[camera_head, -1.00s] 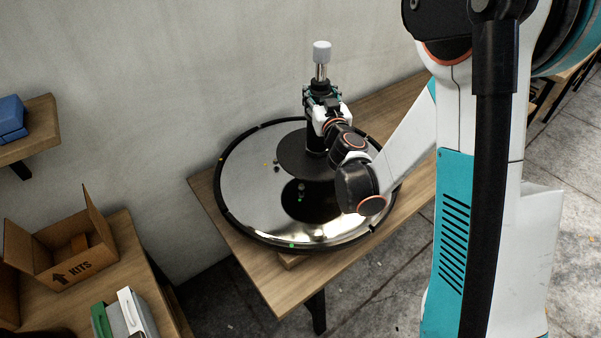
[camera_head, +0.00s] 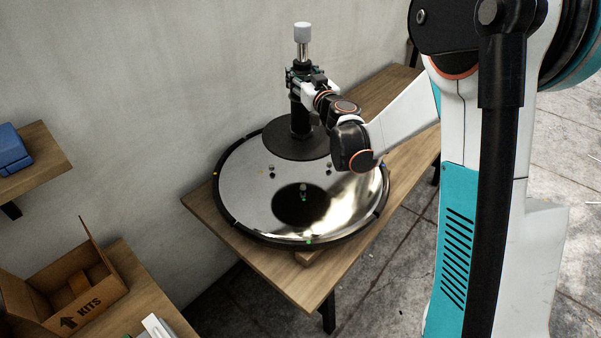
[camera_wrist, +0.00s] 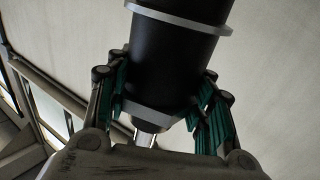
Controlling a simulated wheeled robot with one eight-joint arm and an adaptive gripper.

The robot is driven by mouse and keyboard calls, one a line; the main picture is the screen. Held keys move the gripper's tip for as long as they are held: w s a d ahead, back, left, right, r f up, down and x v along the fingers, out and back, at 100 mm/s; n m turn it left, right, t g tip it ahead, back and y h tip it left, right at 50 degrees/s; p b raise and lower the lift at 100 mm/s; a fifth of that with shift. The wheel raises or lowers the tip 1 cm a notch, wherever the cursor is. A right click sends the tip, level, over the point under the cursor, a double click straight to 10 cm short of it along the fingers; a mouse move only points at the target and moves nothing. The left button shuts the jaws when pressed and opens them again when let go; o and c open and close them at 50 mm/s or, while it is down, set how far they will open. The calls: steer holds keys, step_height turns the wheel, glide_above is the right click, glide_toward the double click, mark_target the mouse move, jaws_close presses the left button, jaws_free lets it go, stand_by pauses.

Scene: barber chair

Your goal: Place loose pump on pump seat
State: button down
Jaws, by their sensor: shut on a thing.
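The loose pump (camera_head: 299,122) is a black upright cylinder with a wide flat dark base disc, a silver rod and a pale knob on top. My gripper (camera_head: 296,78) is shut on its upper body. In the wrist view, the teal finger pads flank the black pump body (camera_wrist: 175,60) and the silver rod shows below it. The pump appears upright and held above a shiny round plate (camera_head: 240,192). A dark round patch (camera_head: 290,207) lies on the plate, with a small post at its edge. I cannot tell whether this patch is the pump seat or a reflection.
The plate has a black rim and small posts. It rests on a wooden table (camera_head: 300,280) against the wall (camera_head: 120,90). An open cardboard box marked KITS (camera_head: 85,290) and a shelf with a blue object (camera_head: 12,147) are at left.

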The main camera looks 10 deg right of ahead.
mark_target(301, 63)
steer(key=shift+w+d+r+n+y, duration=0.1)
steer(key=shift+w+r+n+y, duration=0.35)
steer(key=shift+w+r, duration=0.95)
step_height(301, 63, down, 20)
steer(key=b, duration=0.7)
